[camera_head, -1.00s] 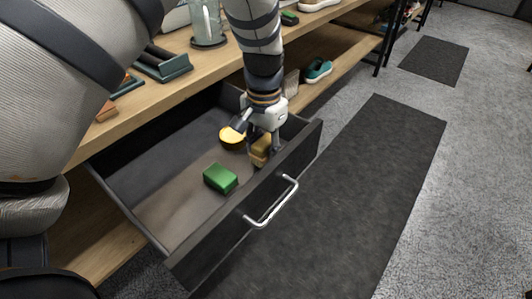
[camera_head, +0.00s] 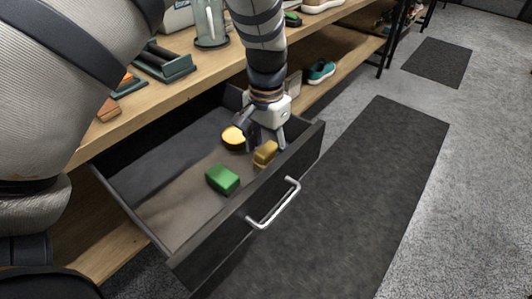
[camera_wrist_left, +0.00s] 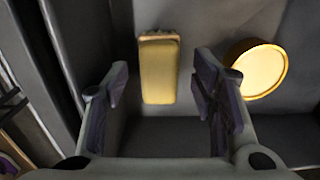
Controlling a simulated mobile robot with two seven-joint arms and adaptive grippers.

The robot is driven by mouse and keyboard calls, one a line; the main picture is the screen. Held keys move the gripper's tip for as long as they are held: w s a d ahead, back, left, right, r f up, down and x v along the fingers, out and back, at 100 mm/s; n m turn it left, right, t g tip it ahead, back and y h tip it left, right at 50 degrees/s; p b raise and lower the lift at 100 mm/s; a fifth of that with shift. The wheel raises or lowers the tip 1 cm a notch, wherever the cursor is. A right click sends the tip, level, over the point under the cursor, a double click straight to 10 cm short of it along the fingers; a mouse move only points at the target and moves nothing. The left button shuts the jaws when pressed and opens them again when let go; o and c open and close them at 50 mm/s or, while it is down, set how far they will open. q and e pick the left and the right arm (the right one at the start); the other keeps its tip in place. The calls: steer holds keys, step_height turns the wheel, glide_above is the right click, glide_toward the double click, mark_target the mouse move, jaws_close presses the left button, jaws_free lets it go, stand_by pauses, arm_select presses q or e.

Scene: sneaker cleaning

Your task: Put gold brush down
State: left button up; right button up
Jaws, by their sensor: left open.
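The gold brush (camera_head: 265,153) lies on the floor of the open drawer, near its front panel and right end. My left gripper (camera_head: 262,138) is just above it, fingers spread and empty. In the left wrist view the gold brush (camera_wrist_left: 158,72) lies beyond the fingertips, between the lines of the two open fingers (camera_wrist_left: 162,90), and neither finger appears to touch it. My right gripper is not in view.
The drawer (camera_head: 215,237) also holds a green block (camera_head: 222,179) and a round yellow-topped tin (camera_head: 233,138), close to the left gripper. The drawer's left part is clear. A wooden counter (camera_head: 165,95) runs above it, with a teal shoe (camera_head: 321,71) on a lower shelf.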

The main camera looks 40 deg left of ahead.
mark_target(267, 149)
arm_select(q)
step_height(267, 149, up, 10)
steer(key=shift+f+p, duration=0.25)
steer(key=shift+p, duration=0.2)
